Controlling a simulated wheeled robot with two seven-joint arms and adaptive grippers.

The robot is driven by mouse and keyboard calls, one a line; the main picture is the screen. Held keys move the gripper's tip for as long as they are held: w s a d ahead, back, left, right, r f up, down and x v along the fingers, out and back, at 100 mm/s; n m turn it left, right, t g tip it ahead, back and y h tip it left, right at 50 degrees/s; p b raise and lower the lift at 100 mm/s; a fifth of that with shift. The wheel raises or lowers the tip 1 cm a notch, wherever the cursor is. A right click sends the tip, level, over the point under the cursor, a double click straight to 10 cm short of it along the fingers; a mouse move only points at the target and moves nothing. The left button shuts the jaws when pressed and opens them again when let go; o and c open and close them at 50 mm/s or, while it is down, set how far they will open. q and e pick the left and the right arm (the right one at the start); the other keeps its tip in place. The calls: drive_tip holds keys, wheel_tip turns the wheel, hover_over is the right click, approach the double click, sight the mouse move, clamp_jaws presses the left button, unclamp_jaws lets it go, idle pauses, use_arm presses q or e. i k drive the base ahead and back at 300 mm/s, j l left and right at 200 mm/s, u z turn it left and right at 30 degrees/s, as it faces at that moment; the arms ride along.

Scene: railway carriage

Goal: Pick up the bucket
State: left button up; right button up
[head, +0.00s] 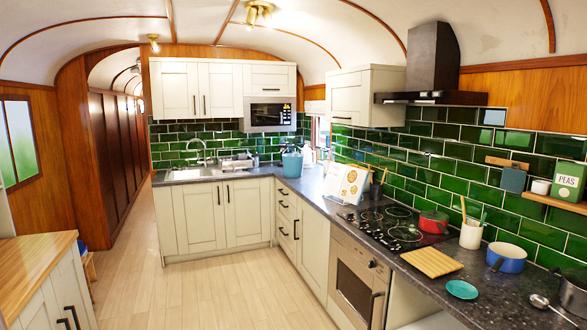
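A teal bucket (292,164) stands upright on the dark worktop (315,184) at the far corner of the kitchen, to the right of the sink (196,173). White bottle-like items (308,157) stand close to its right. Whether they touch the bucket I cannot tell. Neither of my grippers is in view.
Open wooden floor (215,290) lies in front of the cabinets. A wood-topped counter (35,262) is at the near left. An open cookbook (347,184), hob (392,226), red pot (434,221) and blue pot (507,258) line the right worktop. A corridor opens at the far left.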

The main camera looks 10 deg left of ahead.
sight(292, 163)
drive_tip(key=i+j+u, duration=0.2)
drive_tip(key=i+u, duration=0.15)
drive_tip(key=i, duration=0.3)
drive_tip(key=i+j+u, duration=0.2)
drive_tip(key=i, duration=0.8)
drive_tip(key=i+j+u, duration=0.2)
drive_tip(key=i, duration=4.7)
